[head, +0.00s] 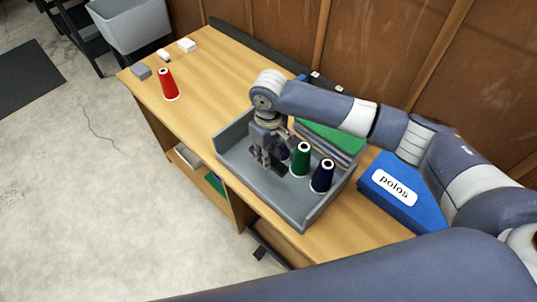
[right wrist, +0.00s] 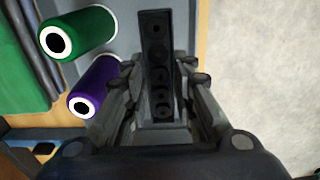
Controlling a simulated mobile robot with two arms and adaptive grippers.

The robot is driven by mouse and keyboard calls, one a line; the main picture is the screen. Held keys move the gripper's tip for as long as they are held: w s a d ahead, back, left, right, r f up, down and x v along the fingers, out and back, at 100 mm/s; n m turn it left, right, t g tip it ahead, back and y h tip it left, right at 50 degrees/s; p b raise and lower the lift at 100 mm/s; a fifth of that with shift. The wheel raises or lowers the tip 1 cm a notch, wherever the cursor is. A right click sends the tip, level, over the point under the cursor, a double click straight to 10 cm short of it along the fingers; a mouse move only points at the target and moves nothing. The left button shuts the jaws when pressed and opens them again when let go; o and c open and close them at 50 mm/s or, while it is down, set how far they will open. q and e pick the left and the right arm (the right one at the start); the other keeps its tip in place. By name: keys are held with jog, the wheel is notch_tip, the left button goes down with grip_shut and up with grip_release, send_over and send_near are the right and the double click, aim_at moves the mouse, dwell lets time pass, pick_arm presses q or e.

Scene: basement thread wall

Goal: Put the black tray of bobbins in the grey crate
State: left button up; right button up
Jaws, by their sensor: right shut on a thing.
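The black tray of bobbins (right wrist: 157,60) is a narrow black holder with several round dark bobbins in a row. In the right wrist view it lies between the fingers of my right gripper (right wrist: 160,110), which is shut on it. In the head view my right gripper (head: 268,162) points down inside a low-walled grey tray (head: 265,207) on the bench, and its fingers mostly hide the black tray. A deep, light grey crate (head: 133,30) stands at the top left, away from the bench, cut off by the frame's edge. My left gripper is not in view.
A red cone (head: 168,85) stands on the far bench.

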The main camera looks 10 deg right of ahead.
jog(key=shift+f+b, duration=1.9)
jog(key=shift+b, duration=0.15)
jog(key=shift+f, duration=0.25)
jog(key=shift+f+b, duration=0.85)
jog(key=shift+f, duration=2.5)
jog(key=o, duration=0.9)
notch_tip(320, 180, up, 12)
